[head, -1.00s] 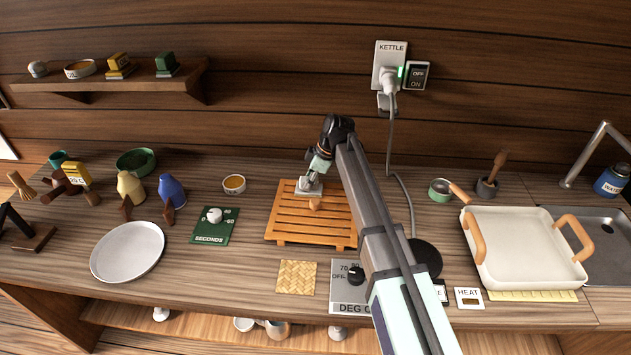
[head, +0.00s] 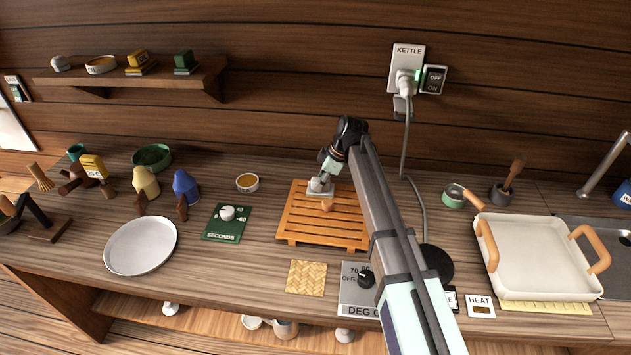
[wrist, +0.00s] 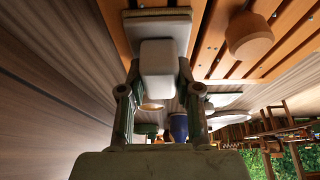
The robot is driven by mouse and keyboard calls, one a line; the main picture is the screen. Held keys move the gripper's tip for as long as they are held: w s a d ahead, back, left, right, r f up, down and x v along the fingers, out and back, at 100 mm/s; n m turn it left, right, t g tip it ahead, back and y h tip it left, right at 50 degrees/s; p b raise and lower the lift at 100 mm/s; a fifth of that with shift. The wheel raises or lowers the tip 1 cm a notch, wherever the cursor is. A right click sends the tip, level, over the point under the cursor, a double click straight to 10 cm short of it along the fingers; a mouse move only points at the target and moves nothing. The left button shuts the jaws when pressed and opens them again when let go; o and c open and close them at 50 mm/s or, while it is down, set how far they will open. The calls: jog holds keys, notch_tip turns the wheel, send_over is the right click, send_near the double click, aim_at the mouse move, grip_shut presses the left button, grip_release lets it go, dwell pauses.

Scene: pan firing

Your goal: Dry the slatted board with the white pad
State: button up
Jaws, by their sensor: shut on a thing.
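The slatted board (head: 291,229) is an orange wooden rack lying on the counter, left of my arm in the head view; part of it also shows in the wrist view (wrist: 287,55). The white pad (head: 317,188) is at the board's back part. In the wrist view the pad's block-shaped grip (wrist: 157,70) sits between my fingers, with its flat base beyond, against or just over the slats; contact is unclear. My gripper (head: 325,177) is shut on the pad's grip. A small round wooden piece (head: 327,205) is on the board just in front of the pad; it also shows in the wrist view (wrist: 249,37).
A green seconds dial (head: 224,222) and a grey plate (head: 141,246) lie to the left. A woven mat (head: 306,277) and a temperature dial panel (head: 354,300) are in front. A white pan (head: 537,254) stands right. A power cord (head: 404,150) hangs behind my arm.

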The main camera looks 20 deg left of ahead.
jog(key=shift+w+d, duration=0.25)
jog(key=shift+d, duration=1.45)
jog(key=shift+w+d, duration=0.3)
jog(key=shift+d, duration=1.35)
jog(key=shift+w+d, duration=0.25)
jog(key=shift+d, duration=1.45)
notch_tip(320, 180, up, 8)
jog(key=p, duration=0.2)
jog(key=shift+p, duration=0.3)
